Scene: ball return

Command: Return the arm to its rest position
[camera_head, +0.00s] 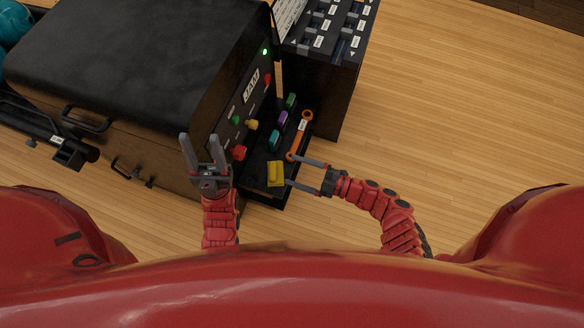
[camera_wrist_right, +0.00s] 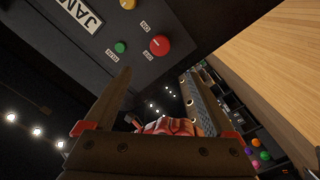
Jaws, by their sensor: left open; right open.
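In the head view my left gripper (camera_head: 199,140) points up the picture beside the machine's front panel, with its fingers apart and nothing between them. My right gripper (camera_head: 290,170) reaches left over the open tray (camera_head: 262,188), near a yellow block and the lower end of an orange wrench (camera_head: 301,135). Its fingers are apart and it holds nothing. In the right wrist view its two fingers (camera_wrist_right: 158,76) frame an empty gap, with the dark panel and its red button (camera_wrist_right: 160,45) beyond.
A big black machine (camera_head: 130,50) fills the upper left; its panel bears a JAM label (camera_head: 251,85), a green light and coloured buttons. The tray also holds purple, teal and green pieces. A dark labelled rack (camera_head: 325,75) stands behind. Wooden floor (camera_head: 460,110) at right is clear.

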